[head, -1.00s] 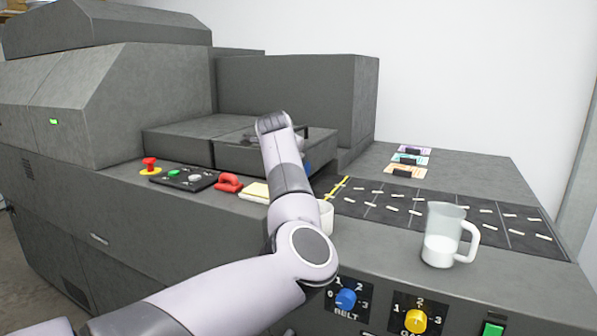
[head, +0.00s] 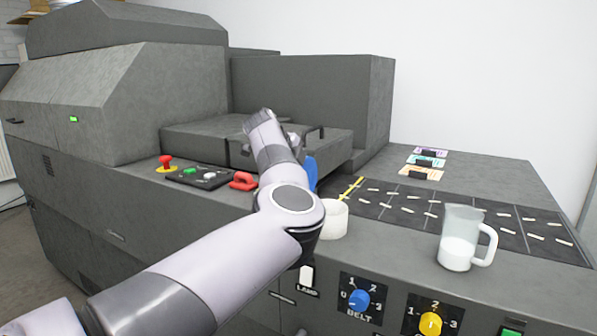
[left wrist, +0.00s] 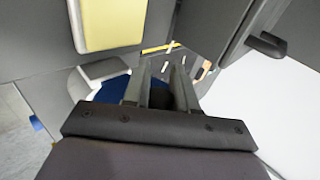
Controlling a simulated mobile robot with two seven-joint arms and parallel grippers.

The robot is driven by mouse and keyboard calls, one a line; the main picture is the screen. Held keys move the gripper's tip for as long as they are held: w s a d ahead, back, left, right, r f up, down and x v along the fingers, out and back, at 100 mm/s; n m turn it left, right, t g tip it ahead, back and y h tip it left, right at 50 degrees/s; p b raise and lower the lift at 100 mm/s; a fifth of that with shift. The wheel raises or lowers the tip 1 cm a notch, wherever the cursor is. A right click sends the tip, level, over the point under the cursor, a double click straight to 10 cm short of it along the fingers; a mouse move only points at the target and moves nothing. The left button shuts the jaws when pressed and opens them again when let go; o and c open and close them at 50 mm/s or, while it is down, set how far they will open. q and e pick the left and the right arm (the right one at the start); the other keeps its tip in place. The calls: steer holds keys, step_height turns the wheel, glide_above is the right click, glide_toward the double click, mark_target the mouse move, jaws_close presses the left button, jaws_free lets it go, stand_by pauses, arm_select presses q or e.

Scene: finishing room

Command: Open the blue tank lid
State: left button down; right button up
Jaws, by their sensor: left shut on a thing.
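The blue tank lid (head: 312,172) stands steeply tilted, partly hidden behind my left arm in the head view. Below it the white round tank (head: 333,220) shows its side and part of its rim, just right of my elbow. In the left wrist view the blue lid (left wrist: 115,88) lies beneath and beside my left gripper (left wrist: 158,72), whose fingers are close together. The gripper is shut on a dark part at the lid, probably its handle; the fingers hide most of it. In the head view the fingers are hidden behind my arm. My right gripper is not in view.
A measuring jug (head: 460,240) with white liquid stands at the right. A red handle (head: 243,181), a button panel (head: 197,177) and a red stop button (head: 166,163) lie to the left. A raised grey block with a dark handle (head: 315,132) stands behind. A yellow pad (left wrist: 110,22) is nearby.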

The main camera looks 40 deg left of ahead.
arm_select(q)
steer(key=shift+a, duration=0.1)
steer(key=c, duration=1)
jaws_free()
steer(key=shift+o, duration=0.2)
steer(key=shift+s+r, duration=0.35)
steer(key=shift+r, duration=0.05)
steer(key=b+v, duration=0.1)
steer(key=v, duration=0.5)
steer(key=shift+b, duration=0.4)
